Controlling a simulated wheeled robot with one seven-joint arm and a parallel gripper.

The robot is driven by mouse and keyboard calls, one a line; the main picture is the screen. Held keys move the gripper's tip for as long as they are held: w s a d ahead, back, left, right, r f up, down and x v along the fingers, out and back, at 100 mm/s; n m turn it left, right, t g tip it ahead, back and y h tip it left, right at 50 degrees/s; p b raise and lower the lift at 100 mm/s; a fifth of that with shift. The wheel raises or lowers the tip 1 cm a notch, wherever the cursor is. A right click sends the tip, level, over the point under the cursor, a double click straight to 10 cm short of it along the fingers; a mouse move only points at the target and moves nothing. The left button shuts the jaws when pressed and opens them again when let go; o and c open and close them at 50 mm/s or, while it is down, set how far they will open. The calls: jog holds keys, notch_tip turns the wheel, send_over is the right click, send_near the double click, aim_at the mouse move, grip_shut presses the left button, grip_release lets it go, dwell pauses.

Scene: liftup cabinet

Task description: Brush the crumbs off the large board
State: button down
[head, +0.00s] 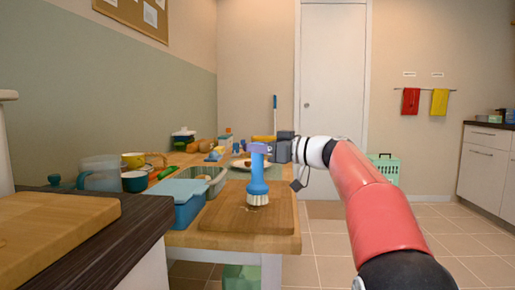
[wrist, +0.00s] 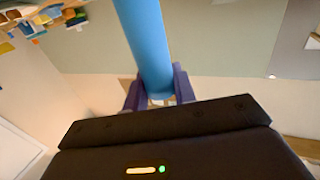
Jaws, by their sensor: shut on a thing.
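My gripper (head: 257,148) is shut on a blue brush (head: 257,186) and holds it upright, bristles down. In the wrist view, the blue handle (wrist: 146,40) stands between the purple fingers of my gripper (wrist: 157,92). The white bristles are at the surface of a wooden board (head: 222,219) on the table; I cannot tell if they touch. Another wooden board (head: 60,228) lies on the dark counter at the left and looks bigger, being nearer. Crumbs are too small to make out clearly on either board.
A blue-lidded container (head: 187,210) stands just left of the table board. A clear jug (head: 100,174), a yellow bowl (head: 133,159), a green bowl (head: 135,181) and a plate (head: 243,164) stand behind.

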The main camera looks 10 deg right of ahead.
jog(key=shift+f+b, duration=0.6)
jog(key=shift+b, duration=0.1)
dwell(0.8)
jog(key=shift+s+d, duration=0.45)
jog(key=shift+s, duration=0.2)
jog(key=shift+s+d, duration=0.45)
jog(key=shift+s, duration=0.2)
